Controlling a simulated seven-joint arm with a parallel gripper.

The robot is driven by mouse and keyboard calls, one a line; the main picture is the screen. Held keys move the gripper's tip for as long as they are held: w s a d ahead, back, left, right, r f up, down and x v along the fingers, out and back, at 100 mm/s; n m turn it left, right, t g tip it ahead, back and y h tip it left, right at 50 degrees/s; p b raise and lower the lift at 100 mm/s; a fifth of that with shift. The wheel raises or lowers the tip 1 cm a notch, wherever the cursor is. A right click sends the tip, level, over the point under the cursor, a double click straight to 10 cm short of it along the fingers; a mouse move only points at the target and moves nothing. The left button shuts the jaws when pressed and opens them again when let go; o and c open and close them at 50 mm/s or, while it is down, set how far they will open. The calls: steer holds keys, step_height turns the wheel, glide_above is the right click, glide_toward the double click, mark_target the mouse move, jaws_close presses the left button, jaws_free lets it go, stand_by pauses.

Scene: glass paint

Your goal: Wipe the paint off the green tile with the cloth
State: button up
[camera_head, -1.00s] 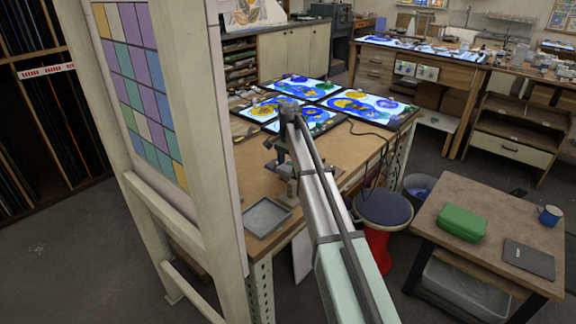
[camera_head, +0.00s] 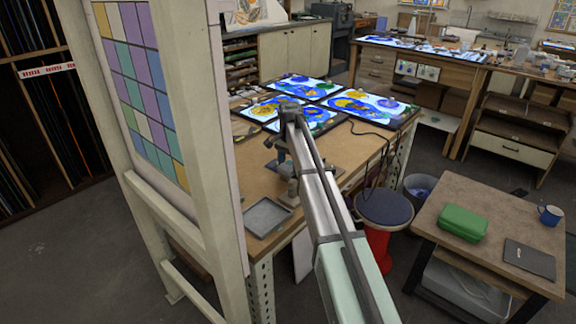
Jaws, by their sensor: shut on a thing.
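A panel of coloured square tiles (camera_head: 139,92) stands upright in a pale wooden frame at the left. It has yellow, purple, blue, pale and several blue-green tiles, such as one blue-green tile (camera_head: 122,57) near its upper left. I cannot make out paint on any of them. My arm reaches from the bottom over the brown workbench, then bends down. My gripper (camera_head: 282,166) is low over the bench, partly hidden by my own arm. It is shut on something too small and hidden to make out. I cannot pick out the cloth.
A grey square tray (camera_head: 266,216) lies at the bench's (camera_head: 243,165) near corner. Lit stained-glass panels (camera_head: 368,104) cover its far part. A stool (camera_head: 384,208) stands right of it.

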steer(key=shift+s+a, duration=0.1)
steer(key=shift+s, duration=0.05)
steer(key=shift+s+a+f, duration=0.1)
steer(key=shift+s+a, duration=0.25)
steer(key=shift+w+d, duration=0.45)
steer(key=shift+w, duration=0.05)
steer(key=shift+r, duration=0.2)
steer(key=shift+r, duration=2.35)
